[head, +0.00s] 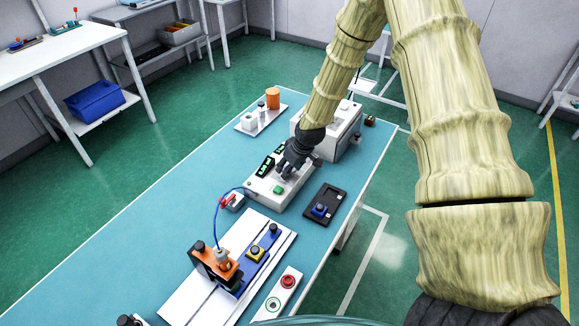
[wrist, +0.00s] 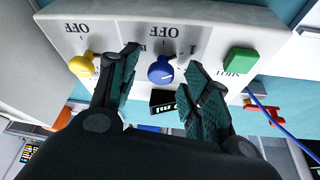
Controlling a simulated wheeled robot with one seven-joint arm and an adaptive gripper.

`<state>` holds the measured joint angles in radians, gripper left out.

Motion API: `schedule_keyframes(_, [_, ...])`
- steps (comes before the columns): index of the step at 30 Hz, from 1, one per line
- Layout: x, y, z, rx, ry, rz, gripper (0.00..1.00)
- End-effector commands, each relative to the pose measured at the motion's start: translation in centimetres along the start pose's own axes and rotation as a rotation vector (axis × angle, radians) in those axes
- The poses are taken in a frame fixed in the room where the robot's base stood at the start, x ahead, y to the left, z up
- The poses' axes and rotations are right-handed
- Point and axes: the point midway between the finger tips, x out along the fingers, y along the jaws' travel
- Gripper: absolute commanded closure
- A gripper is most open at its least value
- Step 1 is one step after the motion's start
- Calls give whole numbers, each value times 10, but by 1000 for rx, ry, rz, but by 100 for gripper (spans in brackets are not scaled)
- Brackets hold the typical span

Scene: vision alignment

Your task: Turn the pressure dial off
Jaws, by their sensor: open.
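The control box (head: 268,188) is a white panel on the blue table. In the wrist view its face (wrist: 210,25) carries a yellow dial (wrist: 82,66) on the left, a blue dial (wrist: 160,70) in the middle and a green button (wrist: 240,61) on the right. Upside-down OFF labels stand by both dials. Which one is the pressure dial I cannot tell. My gripper (wrist: 157,80) is open, with its fingers on either side of the blue dial. Whether they touch it is unclear. In the head view my gripper (head: 287,168) is over the box and hides part of its face.
A larger grey box (head: 335,130) stands just behind the control box. A dark tray (head: 323,205) with a blue part lies to the right. A white fixture plate (head: 215,285) and a red-button box (head: 283,290) lie nearer. A blue cable (head: 215,215) runs at the left.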

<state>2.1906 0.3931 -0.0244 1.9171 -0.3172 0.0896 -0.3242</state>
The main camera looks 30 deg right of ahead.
Motion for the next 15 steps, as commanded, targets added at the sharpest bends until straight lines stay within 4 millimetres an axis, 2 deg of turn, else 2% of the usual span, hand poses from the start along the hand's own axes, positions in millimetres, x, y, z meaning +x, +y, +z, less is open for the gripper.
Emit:
schedule_keyframes(1, [0,0,0,0,0,0,54])
schedule_keyframes(8, [0,0,0,0,0,0,96])
schedule_keyframes(9, [0,0,0,0,0,0,98])
schedule_keyframes(15, [0,1,0,-6,1,-3,99])
